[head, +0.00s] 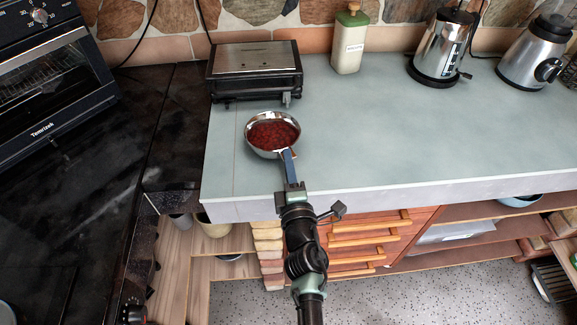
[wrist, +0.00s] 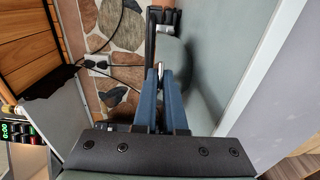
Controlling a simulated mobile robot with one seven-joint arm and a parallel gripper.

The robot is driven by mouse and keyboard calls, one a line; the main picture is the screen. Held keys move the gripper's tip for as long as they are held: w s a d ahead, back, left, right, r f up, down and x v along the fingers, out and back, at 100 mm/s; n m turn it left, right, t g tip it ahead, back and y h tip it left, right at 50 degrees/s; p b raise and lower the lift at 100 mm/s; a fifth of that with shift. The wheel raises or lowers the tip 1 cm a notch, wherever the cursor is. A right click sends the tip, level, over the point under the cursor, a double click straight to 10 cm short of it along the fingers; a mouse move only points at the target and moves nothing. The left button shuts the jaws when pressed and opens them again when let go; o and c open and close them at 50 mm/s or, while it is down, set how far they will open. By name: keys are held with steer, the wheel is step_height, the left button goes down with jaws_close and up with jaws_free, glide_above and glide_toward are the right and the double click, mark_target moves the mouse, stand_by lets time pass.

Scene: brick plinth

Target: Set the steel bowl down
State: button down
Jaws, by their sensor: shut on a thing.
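The steel bowl (head: 262,152) holds a dark red content and shows in the head view over the left part of the grey-green counter (head: 400,140). It looks roughly level, in front of the black appliance. My gripper (head: 288,154) reaches in from the front and is shut on the bowl's near rim. In the wrist view my gripper's blue fingers (wrist: 160,72) are close together at the tips. The bowl is mostly hidden there, and a dark shadow lies on the counter to the right of the fingers. I cannot tell whether the bowl's base touches the counter.
A black appliance with a steel lid (head: 254,58) stands just behind the bowl. A pale green-topped canister (head: 349,45), a kettle (head: 440,48) and a blender-like machine (head: 533,55) stand along the back. A black stove (head: 90,180) with a toaster oven (head: 55,75) is left. The counter right of the bowl is clear.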

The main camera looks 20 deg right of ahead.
steer(key=shift+r, duration=0.15)
steer(key=c, duration=1)
jaws_free()
steer(key=shift+f, duration=0.2)
steer(key=shift+r, duration=0.1)
steer(key=shift+r, duration=0.15)
steer(key=v, duration=1.2)
steer(key=shift+p, duration=0.35)
